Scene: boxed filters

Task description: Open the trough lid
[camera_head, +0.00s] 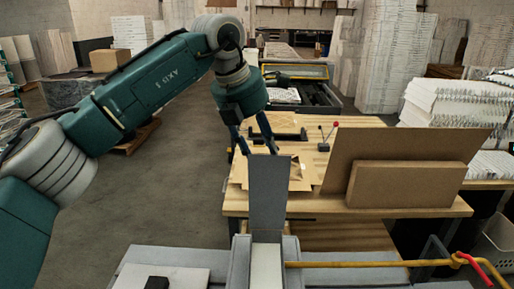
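A grey flat panel (268,190) stands upright at the far end of a narrow grey channel with a pale floor (266,268), at the bottom centre. It looks like the trough lid standing raised, though its hinge is not clear. My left gripper (257,147) hangs down over the wooden table, just above and behind the panel's top edge. Its two dark fingers are spread apart with nothing visible between them. The panel may hide part of the fingertips. I cannot tell whether the gripper touches the panel. My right gripper is not in view.
The wooden table (400,206) holds cardboard pieces (302,180), a brown box (405,184) leaning near a large board (345,143), and a small red-knobbed lever (324,145). A yellow bar (350,264) crosses the grey bench at front right. Open floor lies left.

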